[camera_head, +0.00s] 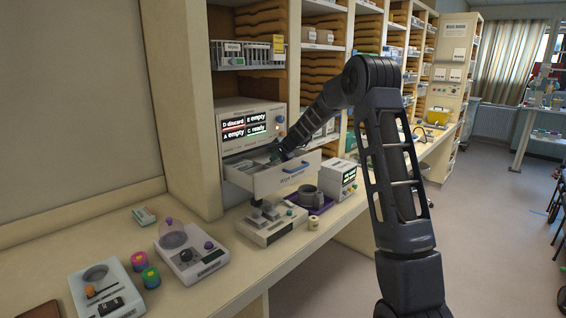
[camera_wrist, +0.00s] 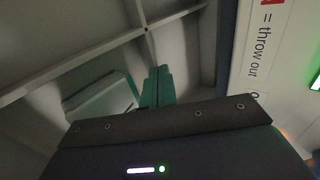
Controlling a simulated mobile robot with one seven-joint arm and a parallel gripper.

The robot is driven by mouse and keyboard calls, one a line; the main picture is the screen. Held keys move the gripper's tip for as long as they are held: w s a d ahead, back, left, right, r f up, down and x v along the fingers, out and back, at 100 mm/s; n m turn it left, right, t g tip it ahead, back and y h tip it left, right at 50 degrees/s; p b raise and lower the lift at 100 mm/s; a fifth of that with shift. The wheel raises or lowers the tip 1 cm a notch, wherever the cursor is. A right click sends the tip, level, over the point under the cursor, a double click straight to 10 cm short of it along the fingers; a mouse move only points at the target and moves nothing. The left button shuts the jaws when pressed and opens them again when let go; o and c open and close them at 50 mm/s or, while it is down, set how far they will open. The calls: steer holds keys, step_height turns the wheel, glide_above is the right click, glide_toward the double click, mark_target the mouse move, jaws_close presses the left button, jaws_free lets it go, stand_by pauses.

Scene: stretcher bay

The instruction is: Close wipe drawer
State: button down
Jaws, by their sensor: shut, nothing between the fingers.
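The wipe drawer (camera_head: 287,175) is a white drawer with a blue handle on its labelled front. It stands pulled out from the white unit with the display (camera_head: 248,128), above the counter. My gripper (camera_head: 276,158) reaches in over the open drawer from above, at its inner side near the unit. In the wrist view the teal fingertips (camera_wrist: 158,85) are together with nothing between them, against the drawer's grey divided interior (camera_wrist: 85,50). Whether they touch a divider or wall is unclear. A teal-edged flat item (camera_wrist: 105,100) shows to the left of the fingers.
Below the drawer on the counter stand a device with black knobs (camera_head: 268,222), a grey mug (camera_head: 311,196) on a purple tray and a small display box (camera_head: 340,178). More devices (camera_head: 190,255) stand at the front left. The floor (camera_head: 490,230) at right is open.

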steer(key=shift+w+a, duration=0.95)
steer(key=shift+w, duration=0.05)
steer(key=shift+r, duration=0.15)
